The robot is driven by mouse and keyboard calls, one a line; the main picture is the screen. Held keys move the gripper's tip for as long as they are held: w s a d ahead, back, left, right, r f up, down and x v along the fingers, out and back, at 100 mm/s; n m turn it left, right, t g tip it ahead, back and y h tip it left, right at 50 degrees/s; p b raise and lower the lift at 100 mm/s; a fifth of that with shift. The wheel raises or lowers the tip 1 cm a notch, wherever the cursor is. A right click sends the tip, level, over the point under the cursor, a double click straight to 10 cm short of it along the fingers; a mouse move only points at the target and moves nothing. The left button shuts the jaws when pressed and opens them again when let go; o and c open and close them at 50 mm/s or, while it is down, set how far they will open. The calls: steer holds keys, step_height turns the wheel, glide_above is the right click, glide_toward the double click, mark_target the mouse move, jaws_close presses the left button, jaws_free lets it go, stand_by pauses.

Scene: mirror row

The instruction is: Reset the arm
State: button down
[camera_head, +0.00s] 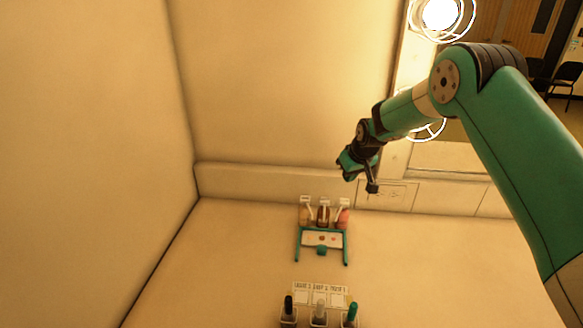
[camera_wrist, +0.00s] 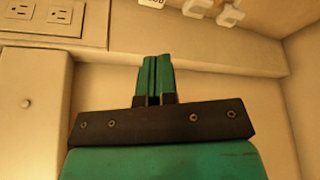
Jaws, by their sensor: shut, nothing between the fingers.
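My arm comes in from the right in the head view, with green links and dark joints. My gripper (camera_head: 345,165) hangs in the air in front of the back wall, above and behind the counter. In the wrist view my gripper (camera_wrist: 158,60) shows as two green fingers pressed together, with nothing between them. It touches nothing that I can see.
A green-framed rack (camera_head: 321,252) with several bottles stands on the counter (camera_head: 230,260) near the backsplash. A labelled holder (camera_head: 320,293) with dark, grey and green-topped items stands nearer. An outlet plate (camera_wrist: 50,15) is on the wall. A bright lamp (camera_head: 440,14) hangs upper right.

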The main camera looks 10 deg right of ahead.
steer(key=s+a+r+n+g+y, duration=0.1)
steer(key=s+a+r, duration=0.4)
steer(key=s+r, duration=0.45)
steer(key=s+a+r+n+g+y, duration=0.1)
steer(key=s+a+r, duration=0.4)
steer(key=s+r, duration=0.45)
steer(key=s+a+r+n+g+y, duration=0.1)
steer(key=s+g, duration=0.1)
steer(key=s, duration=2.4)
steer(key=shift+s+r+n, duration=0.4)
